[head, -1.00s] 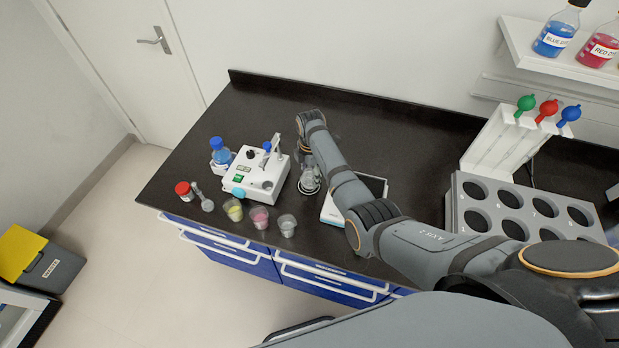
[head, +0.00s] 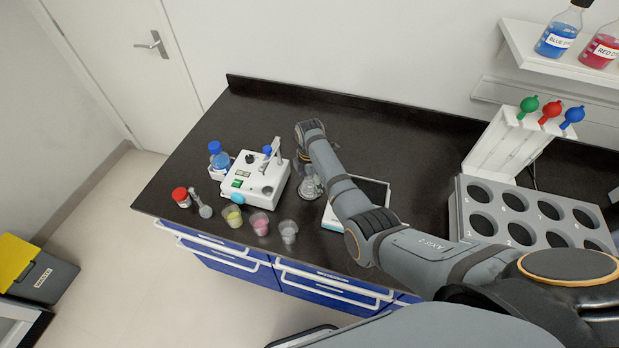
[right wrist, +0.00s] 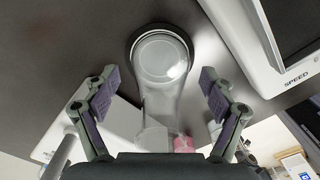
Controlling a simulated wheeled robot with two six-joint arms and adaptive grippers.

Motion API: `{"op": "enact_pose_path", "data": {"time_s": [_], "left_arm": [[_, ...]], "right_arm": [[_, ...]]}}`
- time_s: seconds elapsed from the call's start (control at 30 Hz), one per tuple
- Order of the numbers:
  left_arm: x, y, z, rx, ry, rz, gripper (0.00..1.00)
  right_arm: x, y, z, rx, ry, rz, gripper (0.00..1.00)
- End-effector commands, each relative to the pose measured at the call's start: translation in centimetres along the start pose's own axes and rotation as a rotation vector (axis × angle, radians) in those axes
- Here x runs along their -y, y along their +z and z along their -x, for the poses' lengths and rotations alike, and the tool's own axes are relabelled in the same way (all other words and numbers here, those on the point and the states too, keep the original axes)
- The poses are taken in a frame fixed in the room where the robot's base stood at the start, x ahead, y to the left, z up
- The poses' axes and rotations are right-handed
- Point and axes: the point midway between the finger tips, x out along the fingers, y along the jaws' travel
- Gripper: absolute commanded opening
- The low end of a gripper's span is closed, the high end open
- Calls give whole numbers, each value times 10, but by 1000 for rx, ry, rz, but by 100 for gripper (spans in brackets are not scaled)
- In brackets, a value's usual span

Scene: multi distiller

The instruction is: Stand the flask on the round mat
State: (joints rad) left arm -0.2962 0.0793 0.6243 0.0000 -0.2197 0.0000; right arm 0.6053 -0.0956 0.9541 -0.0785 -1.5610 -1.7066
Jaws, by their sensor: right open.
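The clear glass flask (head: 311,185) stands upright on the dark counter, left of the white-framed device with a black top. In the right wrist view the flask (right wrist: 161,62) is seen from above, its base inside the dark rim of the round mat (right wrist: 133,36). It appears to stand on the mat. My right gripper (right wrist: 158,88) is open, with one finger on each side of the flask and visible gaps between. In the head view my right wrist largely hides this gripper. My left gripper is out of view.
A white instrument (head: 255,180) with a blue-capped bottle (head: 219,156) stands to the left. Several small cups, including a pink one (head: 260,223), line the front edge. A grey rack with holes (head: 462,218) is on the right. The counter's back is clear.

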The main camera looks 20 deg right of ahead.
Motion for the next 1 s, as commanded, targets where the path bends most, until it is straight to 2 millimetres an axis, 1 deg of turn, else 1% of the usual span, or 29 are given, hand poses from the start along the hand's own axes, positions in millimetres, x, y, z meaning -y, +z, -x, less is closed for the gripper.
{"op": "enact_pose_path", "data": {"time_s": [0.07, 0.13, 0.3, 0.4, 0.5, 0.6, 0.7, 1.0], "left_arm": [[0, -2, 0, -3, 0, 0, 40], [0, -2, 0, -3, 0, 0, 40], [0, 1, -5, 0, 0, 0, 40], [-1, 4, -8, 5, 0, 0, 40], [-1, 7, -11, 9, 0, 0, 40], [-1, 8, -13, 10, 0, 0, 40], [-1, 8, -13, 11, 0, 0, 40], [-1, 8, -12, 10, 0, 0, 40]], "right_arm": [[-1, 0, 9, 0, 3, 0, 84], [-2, 0, 22, 0, 5, 0, 84], [-1, 0, 64, 1, 6, 0, 84], [-1, 0, 87, 1, 4, 0, 84], [-1, 0, 104, 1, 4, 0, 84], [-1, 0, 116, 0, 1, 0, 84], [-1, 0, 121, 0, 1, 0, 84], [0, 0, 122, 0, 0, 0, 84]]}}
